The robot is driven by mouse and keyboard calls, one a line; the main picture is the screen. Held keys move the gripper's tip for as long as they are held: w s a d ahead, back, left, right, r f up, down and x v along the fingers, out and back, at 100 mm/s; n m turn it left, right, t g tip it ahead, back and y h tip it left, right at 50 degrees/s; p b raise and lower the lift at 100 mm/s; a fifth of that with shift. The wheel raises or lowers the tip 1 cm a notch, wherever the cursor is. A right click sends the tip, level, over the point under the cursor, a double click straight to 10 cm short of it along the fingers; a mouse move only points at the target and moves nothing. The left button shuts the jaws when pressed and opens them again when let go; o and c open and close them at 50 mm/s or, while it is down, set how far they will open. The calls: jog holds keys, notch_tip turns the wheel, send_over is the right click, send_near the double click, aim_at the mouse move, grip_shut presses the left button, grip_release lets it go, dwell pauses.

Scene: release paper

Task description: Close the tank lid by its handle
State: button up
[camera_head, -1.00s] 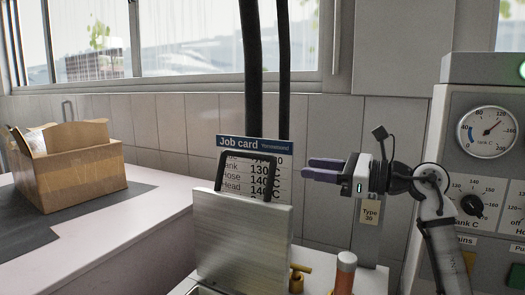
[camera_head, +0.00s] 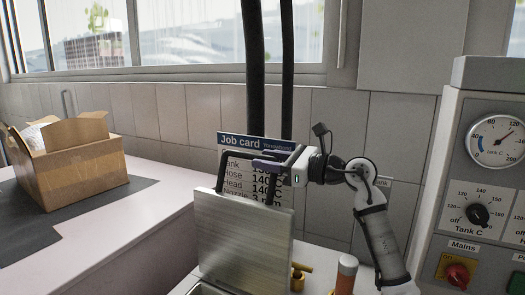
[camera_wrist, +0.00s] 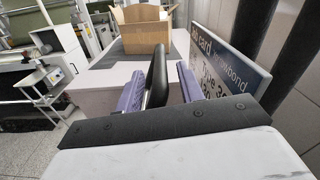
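The tank lid (camera_head: 243,240) is a flat silver metal panel standing raised, close to upright, in the head view. Its black handle (camera_head: 221,172) is a loop rising above the lid's top edge. My gripper (camera_head: 268,164) comes in from the right, with its purple fingers at the upper right part of the handle. In the wrist view my gripper (camera_wrist: 158,90) is open, with one purple finger on each side of the black handle bar (camera_wrist: 157,72). Gaps show between bar and fingers, the wider one on the right. The handle's far end is partly hidden.
The job card (camera_head: 241,142) stands close behind the handle, beside my fingers. Dark vertical pipes (camera_head: 255,80) run behind it. A control panel (camera_head: 480,200) is at right, a cardboard box (camera_head: 80,172) at left.

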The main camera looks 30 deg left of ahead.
jog(key=shift+a, duration=0.85)
jog(key=shift+c, duration=0.4)
grip_shut()
